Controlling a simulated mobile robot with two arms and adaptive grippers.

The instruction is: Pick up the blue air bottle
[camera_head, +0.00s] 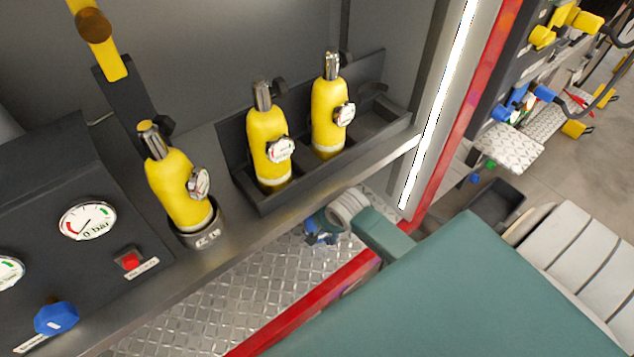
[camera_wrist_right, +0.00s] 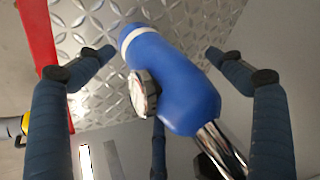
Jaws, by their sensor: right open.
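The blue air bottle (camera_wrist_right: 172,80) shows in the right wrist view against the diamond-plate floor, slanting with its white-ringed end at upper left and its chrome neck at lower right. A round gauge is on its side. My right gripper (camera_wrist_right: 158,54) is open, with its blue-grey fingers on either side of the bottle and no clear contact. In the head view my right gripper (camera_head: 320,230) is low over the metal floor, mostly behind my own wrist; I cannot make out the bottle there. My left gripper is not in view.
Three yellow bottles stand above: one in a round holder (camera_head: 203,238), two in a dark tray (camera_head: 262,207). A panel with a gauge (camera_head: 88,221) and a blue knob (camera_head: 57,318) is at left. The shelf edge and a red frame (camera_head: 300,310) border the floor space.

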